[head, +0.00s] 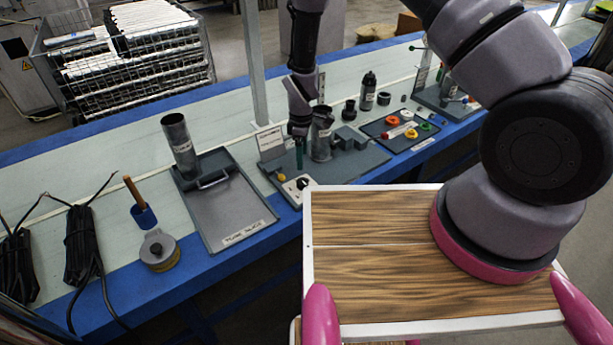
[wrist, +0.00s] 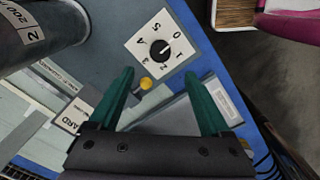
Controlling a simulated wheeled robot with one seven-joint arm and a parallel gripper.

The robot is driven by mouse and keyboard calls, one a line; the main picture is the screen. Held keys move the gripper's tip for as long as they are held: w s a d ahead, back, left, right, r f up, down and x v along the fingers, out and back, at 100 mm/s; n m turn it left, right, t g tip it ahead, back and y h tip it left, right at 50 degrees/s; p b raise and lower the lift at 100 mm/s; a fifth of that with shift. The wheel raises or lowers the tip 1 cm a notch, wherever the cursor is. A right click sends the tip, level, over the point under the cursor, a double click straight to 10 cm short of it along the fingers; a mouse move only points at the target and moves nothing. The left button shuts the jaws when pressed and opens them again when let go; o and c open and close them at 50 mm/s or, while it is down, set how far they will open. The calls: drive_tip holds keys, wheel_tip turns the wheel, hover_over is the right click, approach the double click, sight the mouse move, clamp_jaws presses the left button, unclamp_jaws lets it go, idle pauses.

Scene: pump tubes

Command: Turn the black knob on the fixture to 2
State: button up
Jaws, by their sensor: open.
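The black knob (wrist: 160,49) sits at the middle of a white square dial plate (wrist: 136,43) with numbers around it. Its pointing direction is too small to read surely. In the head view the knob (head: 303,183) and its dial lie at the front left of the dark grey fixture (head: 350,166). My gripper (wrist: 160,74) is open and empty, with two green fingers. In the wrist view the knob lies just beyond the fingertips, between their lines. In the head view my gripper (head: 299,160) hangs above and slightly behind the dial, apart from the knob.
A small yellow knob (wrist: 146,83) shows between my fingers, near the left one. A grey cylinder (wrist: 40,30) stands beside the dial; a white sign (head: 270,138) stands behind. A flat tray (head: 232,211) with another cylinder (head: 180,145) is to the left.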

sight(303, 181)
wheel_tip(303, 181, down, 11)
drive_tip(key=shift+r, duration=0.15)
idle(0.4)
clamp_jaws()
